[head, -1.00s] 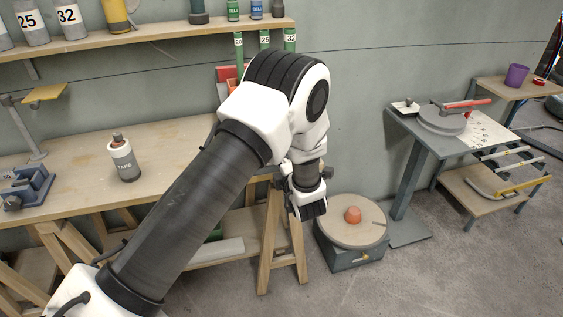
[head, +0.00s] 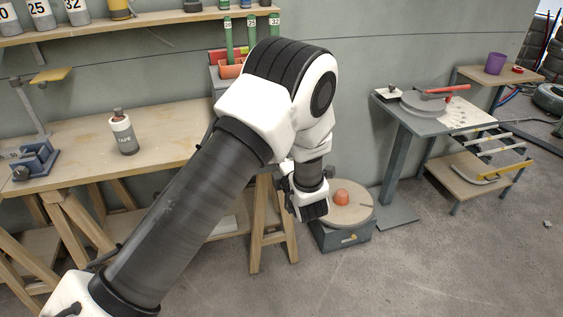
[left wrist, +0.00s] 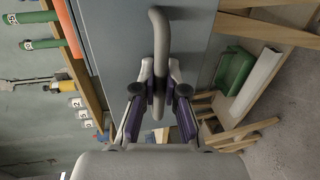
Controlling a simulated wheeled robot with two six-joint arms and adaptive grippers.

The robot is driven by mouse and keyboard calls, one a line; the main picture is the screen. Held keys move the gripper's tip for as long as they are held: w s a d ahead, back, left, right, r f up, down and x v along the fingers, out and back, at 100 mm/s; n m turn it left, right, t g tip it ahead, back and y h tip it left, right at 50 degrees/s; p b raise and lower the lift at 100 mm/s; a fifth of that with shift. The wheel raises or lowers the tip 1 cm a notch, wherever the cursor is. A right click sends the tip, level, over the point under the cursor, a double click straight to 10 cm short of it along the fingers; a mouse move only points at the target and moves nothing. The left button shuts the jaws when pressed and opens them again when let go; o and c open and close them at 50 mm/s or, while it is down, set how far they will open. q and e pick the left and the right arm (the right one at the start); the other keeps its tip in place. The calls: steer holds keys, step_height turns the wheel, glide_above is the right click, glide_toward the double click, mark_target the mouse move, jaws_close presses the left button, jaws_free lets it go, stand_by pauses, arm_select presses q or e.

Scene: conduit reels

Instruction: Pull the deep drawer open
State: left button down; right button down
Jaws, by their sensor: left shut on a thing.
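In the left wrist view a grey bar handle (left wrist: 160,30) stands out from a flat grey front (left wrist: 115,40), which appears to be the drawer's front. My left gripper (left wrist: 160,90) is closed around the handle, with a finger on each side of it. In the head view my left gripper (head: 312,208) points down, and my arm hides the handle and most of the cabinet. Only a grey upper part of the cabinet (head: 216,76) shows behind the arm. How far the drawer stands out cannot be seen. My right gripper is in neither view.
A low grey box with a round turntable (head: 355,212) stands just right of my gripper. A grey bending stand (head: 400,150) is farther right. Open floor lies in front.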

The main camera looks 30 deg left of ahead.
arm_select(q)
steer(key=c, duration=1.2)
jaws_free()
steer(key=v, duration=0.7)
steer(key=shift+s, duration=0.2)
steer(key=shift+d, duration=0.1)
